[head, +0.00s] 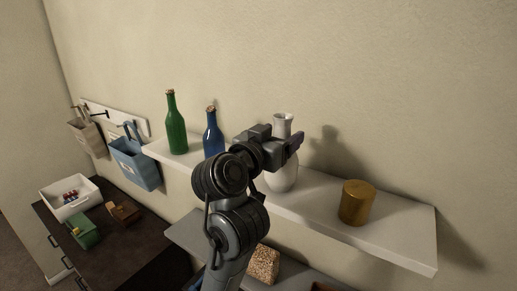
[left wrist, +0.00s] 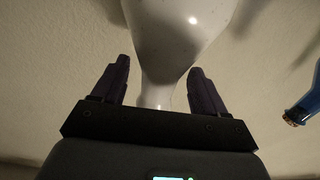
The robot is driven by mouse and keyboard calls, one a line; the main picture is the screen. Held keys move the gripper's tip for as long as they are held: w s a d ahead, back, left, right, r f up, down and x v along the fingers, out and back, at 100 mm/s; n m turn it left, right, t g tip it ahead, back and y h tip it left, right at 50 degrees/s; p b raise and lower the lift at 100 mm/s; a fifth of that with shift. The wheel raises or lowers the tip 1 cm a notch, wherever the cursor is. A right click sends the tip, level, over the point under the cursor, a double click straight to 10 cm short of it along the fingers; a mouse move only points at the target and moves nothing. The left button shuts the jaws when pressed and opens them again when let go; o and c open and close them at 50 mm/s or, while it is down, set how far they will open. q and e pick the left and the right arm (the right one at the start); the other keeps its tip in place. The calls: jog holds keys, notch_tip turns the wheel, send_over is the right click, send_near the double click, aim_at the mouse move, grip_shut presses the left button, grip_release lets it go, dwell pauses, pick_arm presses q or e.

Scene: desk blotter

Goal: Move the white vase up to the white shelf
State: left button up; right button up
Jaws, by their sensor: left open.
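The white vase (head: 283,179) stands upright on the white shelf (head: 390,232), between the blue bottle and the gold canister. Part of it is hidden behind my left gripper (head: 294,139). In the left wrist view the vase (left wrist: 178,42) shows with its neck between the two fingers of my left gripper (left wrist: 158,82). The fingers are apart, with a gap on each side of the neck. My right gripper is not in view.
A green bottle (head: 175,124) and a blue bottle (head: 212,134) stand on the shelf left of the vase; a gold canister (head: 356,202) stands to its right. Below is a lower shelf with a speckled block (head: 263,265). A dark desk (head: 140,252) holds a white bin (head: 69,205).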

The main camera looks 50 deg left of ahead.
pick_arm(q)
jog(key=v, duration=0.9)
jog(key=shift+s, duration=0.1)
dwell(0.5)
